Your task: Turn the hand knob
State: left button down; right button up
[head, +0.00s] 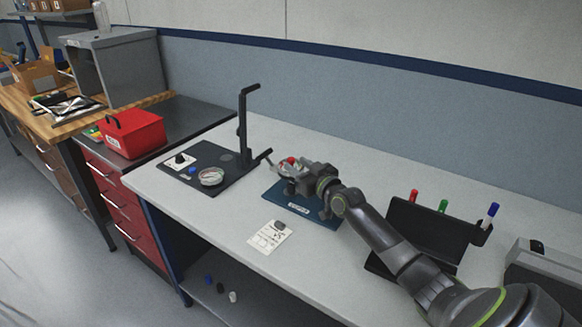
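My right arm reaches in from the lower right, and its gripper (280,167) is over the far left part of a blue base plate (296,208). A small red part (292,160) shows at the gripper, close to its fingers. I cannot tell whether it is the hand knob or whether the fingers touch it. The gripper and wrist hide most of what stands on the blue plate. The fingers are too small and overlapped to show if they are open or shut. My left gripper is not in view.
Left of the gripper stands a black base with an upright post (242,125), a round dish (211,177) and a black knob-like part (180,158). A white card (269,236) lies in front. A black pen holder (418,228) is at right. The table's front left is clear.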

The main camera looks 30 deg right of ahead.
aim_at(293, 162)
jog(key=shift+w+a+b, duration=0.15)
jog(key=shift+w+b, duration=0.4)
jog(key=shift+w, duration=1.45)
grip_shut()
